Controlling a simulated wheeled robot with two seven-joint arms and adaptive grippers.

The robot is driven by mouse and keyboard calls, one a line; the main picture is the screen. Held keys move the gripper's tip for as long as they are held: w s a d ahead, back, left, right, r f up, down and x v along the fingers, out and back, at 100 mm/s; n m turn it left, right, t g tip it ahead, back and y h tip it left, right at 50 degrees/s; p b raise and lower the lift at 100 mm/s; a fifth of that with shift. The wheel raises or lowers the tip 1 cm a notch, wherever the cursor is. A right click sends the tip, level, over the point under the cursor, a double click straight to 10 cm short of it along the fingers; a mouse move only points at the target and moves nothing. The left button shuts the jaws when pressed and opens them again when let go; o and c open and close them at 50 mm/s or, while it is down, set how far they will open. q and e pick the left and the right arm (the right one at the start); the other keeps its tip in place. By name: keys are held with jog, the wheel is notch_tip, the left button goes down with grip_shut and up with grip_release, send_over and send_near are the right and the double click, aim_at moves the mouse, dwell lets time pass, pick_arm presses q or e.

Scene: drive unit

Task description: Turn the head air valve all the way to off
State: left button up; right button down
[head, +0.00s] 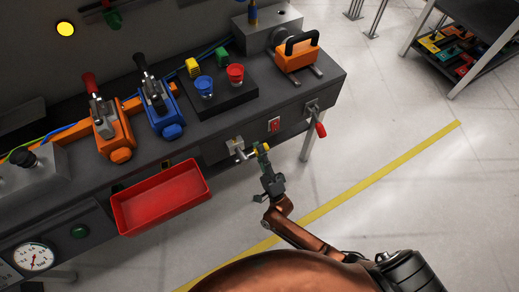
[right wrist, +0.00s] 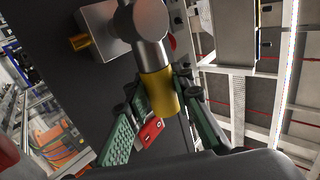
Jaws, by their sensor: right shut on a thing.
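The air valve (head: 237,147) is a silver metal fitting on the front face of the bench, with a short yellow-tipped handle pointing out to the right. In the right wrist view its round metal stem (right wrist: 150,22) ends in a yellow grip (right wrist: 158,92). My right gripper (head: 263,151) is at this handle, its green fingers on either side of the yellow grip and shut on it; the fingers also show in the right wrist view (right wrist: 161,96). The handle's exact angle is hard to read. My left gripper is not in view.
A red rocker switch (head: 274,125) and a red-handled lever (head: 320,129) sit to the right on the bench front. A red tray (head: 160,197) hangs to the left. Clamps and buttons crowd the bench top (head: 204,142). The floor (head: 390,140) in front is clear.

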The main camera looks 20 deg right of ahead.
jog(key=c, duration=1.7)
grip_release()
jog(key=shift+o, duration=0.2)
jog(key=a+v, duration=0.1)
jog(key=v, duration=1.1)
jog(key=shift+d, duration=0.5)
jog(key=shift+w, duration=0.1)
